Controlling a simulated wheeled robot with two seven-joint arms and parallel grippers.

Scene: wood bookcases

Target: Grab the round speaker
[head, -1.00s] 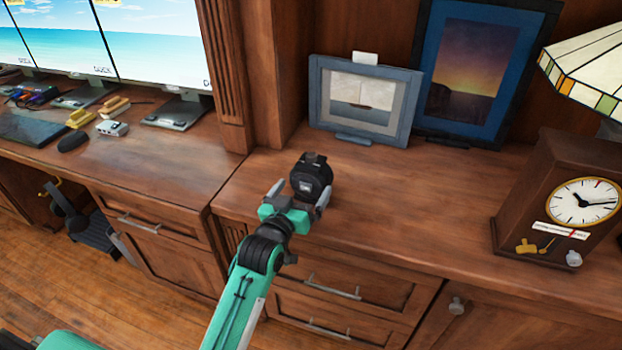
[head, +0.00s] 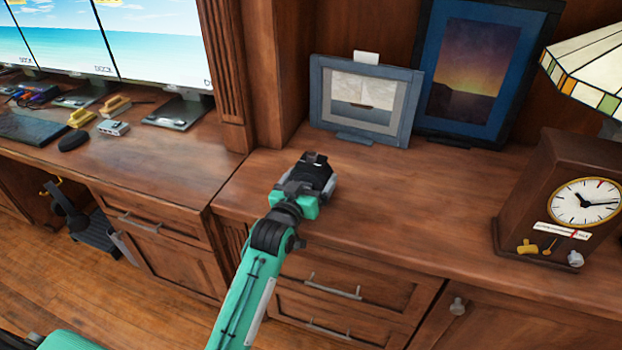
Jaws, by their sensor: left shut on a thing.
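The round speaker (head: 314,171) is a small black thing on the wooden counter, near its left front part. My left gripper (head: 311,182), on a green arm from the lower left, is shut on it. The gripper's grey and green body hides the near side of the speaker. I cannot tell whether the speaker touches the counter. My right gripper is not in view.
A small grey-framed picture (head: 319,88) and a larger blue-framed one (head: 427,75) lean at the back. A wooden clock (head: 541,180) and a stained-glass lamp (head: 590,68) stand right. The counter (head: 430,210) between is clear. Monitors (head: 160,40) stand left.

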